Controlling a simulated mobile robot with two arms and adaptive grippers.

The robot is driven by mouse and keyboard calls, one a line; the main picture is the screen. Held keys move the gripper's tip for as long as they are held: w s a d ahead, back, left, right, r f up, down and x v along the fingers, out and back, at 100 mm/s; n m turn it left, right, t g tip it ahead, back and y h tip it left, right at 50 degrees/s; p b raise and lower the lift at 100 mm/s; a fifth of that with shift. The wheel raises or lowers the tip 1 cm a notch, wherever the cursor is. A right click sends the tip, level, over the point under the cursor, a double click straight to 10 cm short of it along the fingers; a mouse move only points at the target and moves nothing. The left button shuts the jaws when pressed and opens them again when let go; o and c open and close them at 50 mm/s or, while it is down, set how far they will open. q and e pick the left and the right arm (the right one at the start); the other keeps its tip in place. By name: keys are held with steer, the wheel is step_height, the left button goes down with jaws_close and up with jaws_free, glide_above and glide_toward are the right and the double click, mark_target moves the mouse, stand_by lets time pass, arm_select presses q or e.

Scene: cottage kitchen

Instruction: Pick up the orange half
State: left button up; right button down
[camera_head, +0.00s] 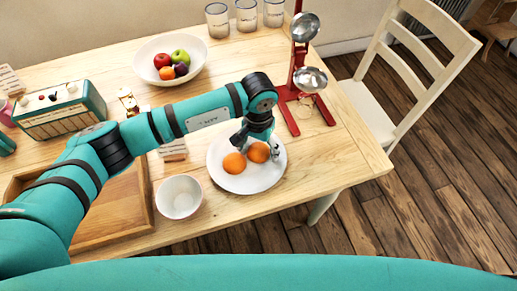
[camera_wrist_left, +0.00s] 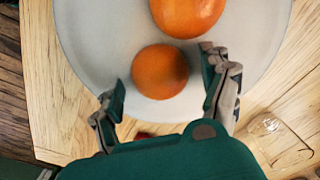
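Two orange pieces with rounded peel up lie on a white plate (camera_head: 238,186). No cut face shows. The left one (camera_head: 234,163) lies clear of my gripper, and the right one (camera_head: 258,153) is under my left gripper (camera_head: 258,146). In the left wrist view, the nearer orange piece (camera_wrist_left: 160,72) lies between the open fingers of my left gripper (camera_wrist_left: 163,78), with a gap visible on both sides. The other orange piece (camera_wrist_left: 187,14) is past the fingers, cut off by the top edge. My right gripper is not in view.
A white bowl (camera_head: 180,197) and a wooden tray (camera_head: 118,215) stand left of the plate. A red press (camera_head: 297,85) stands behind it. A fruit bowl (camera_head: 150,55), a teal radio (camera_head: 60,110) and jars (camera_head: 246,16) are further back. The table's right front is clear.

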arm_select(q)
steer(key=c, duration=0.6)
steer(key=shift+r, duration=0.1)
